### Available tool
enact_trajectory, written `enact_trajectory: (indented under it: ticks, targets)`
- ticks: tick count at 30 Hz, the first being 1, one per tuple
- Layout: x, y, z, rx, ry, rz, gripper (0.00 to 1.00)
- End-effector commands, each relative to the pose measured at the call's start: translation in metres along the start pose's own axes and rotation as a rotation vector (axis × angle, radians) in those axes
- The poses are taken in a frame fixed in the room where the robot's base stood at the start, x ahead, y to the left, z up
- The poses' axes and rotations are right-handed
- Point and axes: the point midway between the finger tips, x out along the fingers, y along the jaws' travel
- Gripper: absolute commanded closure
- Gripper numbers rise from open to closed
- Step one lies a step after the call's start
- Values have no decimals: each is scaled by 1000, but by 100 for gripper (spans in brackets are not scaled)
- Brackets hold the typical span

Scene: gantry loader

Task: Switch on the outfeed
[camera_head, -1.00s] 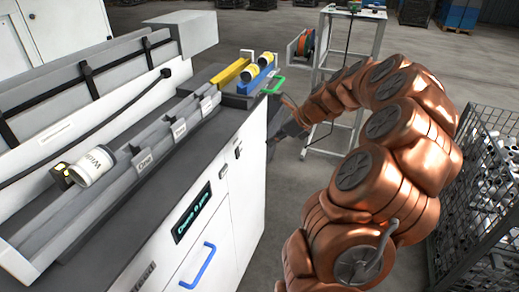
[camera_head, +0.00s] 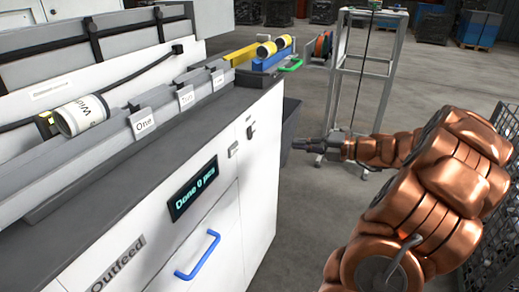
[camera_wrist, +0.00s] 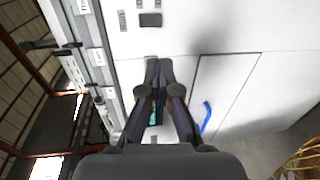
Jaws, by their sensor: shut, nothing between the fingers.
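The white outfeed cabinet (camera_head: 110,262) bears the word "Outfeed" on its front and a display (camera_head: 193,190) reading "Done 0 pcs". A small dark switch (camera_head: 250,130) and a small grey plate (camera_head: 233,150) sit high on the front, near its far end. In the wrist view a dark switch-like part (camera_wrist: 150,19) shows beyond my fingertips, with a small plate (camera_wrist: 123,20) beside it. My gripper (camera_head: 298,144) is shut and empty, pointing at the cabinet front and apart from it; its fingers (camera_wrist: 158,66) partly cover the display in the wrist view. The switch position is too small to tell.
A blue handle (camera_head: 198,256) sticks out below the display. Lanes with labels such as "One" (camera_head: 142,123) run along the top, with a white can (camera_head: 80,116). A green handle (camera_head: 291,65) is at the far end. A metal stand (camera_head: 333,90) and wire cage (camera_head: 492,215) stand right.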

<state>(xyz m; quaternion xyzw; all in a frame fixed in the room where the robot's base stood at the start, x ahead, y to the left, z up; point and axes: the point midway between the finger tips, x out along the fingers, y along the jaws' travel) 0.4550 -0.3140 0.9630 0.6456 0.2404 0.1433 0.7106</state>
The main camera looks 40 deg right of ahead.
Motion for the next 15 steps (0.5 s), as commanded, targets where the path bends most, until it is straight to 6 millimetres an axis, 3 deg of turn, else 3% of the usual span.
enact_trajectory:
  ticks: [15]
  targets:
    - [-4, -3, 5, 56, -23, 35, 100]
